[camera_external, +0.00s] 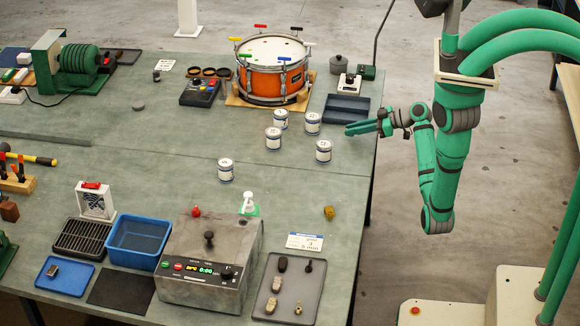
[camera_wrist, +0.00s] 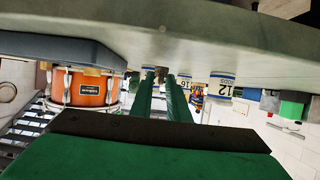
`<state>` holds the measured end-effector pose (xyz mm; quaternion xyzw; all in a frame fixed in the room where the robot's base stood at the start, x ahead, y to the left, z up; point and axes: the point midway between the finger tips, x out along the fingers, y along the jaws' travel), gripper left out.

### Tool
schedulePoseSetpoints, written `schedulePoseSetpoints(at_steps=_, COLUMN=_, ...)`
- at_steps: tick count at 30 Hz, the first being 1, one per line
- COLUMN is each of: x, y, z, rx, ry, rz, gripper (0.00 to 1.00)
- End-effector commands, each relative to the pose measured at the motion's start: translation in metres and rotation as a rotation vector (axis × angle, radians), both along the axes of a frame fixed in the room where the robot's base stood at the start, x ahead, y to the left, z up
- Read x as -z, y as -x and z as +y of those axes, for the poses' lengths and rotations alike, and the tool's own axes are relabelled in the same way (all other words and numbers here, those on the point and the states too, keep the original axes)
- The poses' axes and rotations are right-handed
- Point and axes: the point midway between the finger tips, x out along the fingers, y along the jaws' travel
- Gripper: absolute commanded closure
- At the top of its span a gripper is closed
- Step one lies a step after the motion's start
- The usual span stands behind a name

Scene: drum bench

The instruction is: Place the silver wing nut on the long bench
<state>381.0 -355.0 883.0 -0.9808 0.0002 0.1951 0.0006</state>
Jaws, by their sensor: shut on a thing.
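The bench top also fills the upper part of the wrist view.
Several white cans (camera_external: 273,138) stand left of my gripper. The blue-grey tray (camera_external: 346,109) and an orange drum (camera_external: 272,82) are behind it. A brass-coloured piece (camera_external: 329,212) and a grey tray of small parts (camera_external: 312,294) lie nearer the front. Bare bench lies between the cans and the front items.

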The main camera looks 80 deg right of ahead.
Motion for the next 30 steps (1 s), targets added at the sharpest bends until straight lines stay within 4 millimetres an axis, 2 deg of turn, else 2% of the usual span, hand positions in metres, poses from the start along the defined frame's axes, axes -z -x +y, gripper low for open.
schedulePoseSetpoints(at_steps=3, x=0.0111, y=-0.0001, z=0.0, rx=0.0, ry=-0.001, rz=0.0, gripper=1.0)
schedulePoseSetpoints(at_steps=14, x=0.0141, y=-0.0001, z=0.0001, rx=0.0, ry=0.001, rz=0.0, gripper=1.0)
schedulePoseSetpoints(at_steps=15, x=0.0147, y=-0.0001, z=0.0001, rx=0.0, ry=0.001, rz=0.0, gripper=0.83)
schedulePoseSetpoints(at_steps=17, x=0.0143, y=0.0, z=-0.0001, rx=0.001, ry=0.001, rz=0.0, gripper=0.68)
schedulePoseSetpoints(at_steps=30, x=0.0088, y=0.0044, z=-0.0007, rx=0.003, ry=0.001, rz=-0.001, gripper=0.66)
